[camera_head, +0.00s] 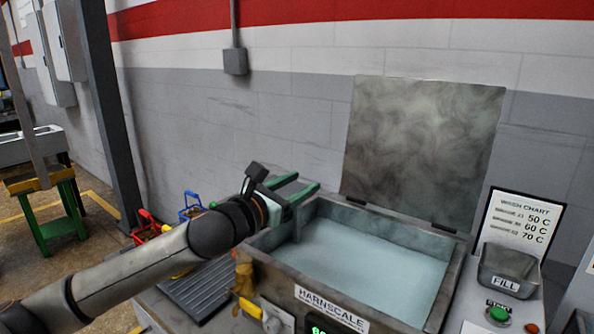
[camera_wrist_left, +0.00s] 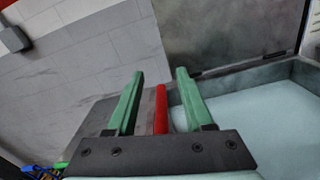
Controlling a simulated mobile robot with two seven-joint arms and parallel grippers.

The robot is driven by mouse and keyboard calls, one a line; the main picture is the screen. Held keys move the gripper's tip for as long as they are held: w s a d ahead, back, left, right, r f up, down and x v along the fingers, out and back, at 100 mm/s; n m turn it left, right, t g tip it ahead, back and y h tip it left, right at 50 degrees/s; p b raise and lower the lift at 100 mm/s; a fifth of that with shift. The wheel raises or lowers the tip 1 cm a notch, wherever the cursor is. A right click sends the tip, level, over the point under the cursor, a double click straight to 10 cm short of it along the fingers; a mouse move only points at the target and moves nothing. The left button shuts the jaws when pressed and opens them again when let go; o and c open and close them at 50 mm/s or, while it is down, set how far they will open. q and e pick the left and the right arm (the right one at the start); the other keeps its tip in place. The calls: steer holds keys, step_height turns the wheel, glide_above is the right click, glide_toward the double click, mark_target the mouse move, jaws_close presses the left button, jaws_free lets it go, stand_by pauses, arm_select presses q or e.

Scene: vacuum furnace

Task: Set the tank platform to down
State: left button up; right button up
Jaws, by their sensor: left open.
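The tank (camera_head: 450,285) is a grey metal basin labelled HARNSCALE, filled with pale blue liquid (camera_head: 365,265). Its lid (camera_head: 420,150) stands open against the wall. The tank platform itself cannot be made out under the liquid. My left gripper (camera_head: 307,181) has green fingers, spread open and empty, over the tank's back left corner. In the left wrist view, a red bar (camera_wrist_left: 160,112) shows between the open fingers (camera_wrist_left: 160,74), apparently not gripped. The arm and gripper hide this bar in the head view. My right gripper is not in view.
A yellow handle (camera_head: 249,307) is on the tank's front left. A FILL cup (camera_head: 508,268), a green button (camera_head: 498,314) and a chart (camera_head: 520,220) are at right. A dark ribbed tray (camera_head: 203,290) lies left of the tank. Red and blue baskets (camera_head: 190,208) stand behind my arm.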

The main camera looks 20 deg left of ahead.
arm_select(q)
steer(key=s+d+r, duration=0.3)
steer(key=s+r, duration=0.4)
steer(key=s, duration=0.4)
steer(key=shift+s+d+r+p, duration=0.15)
steer(key=shift+s+r+p, duration=0.2)
steer(key=shift+r+p, duration=0.1)
steer(key=shift+s+f, duration=0.1)
steer(key=shift+f, duration=0.05)
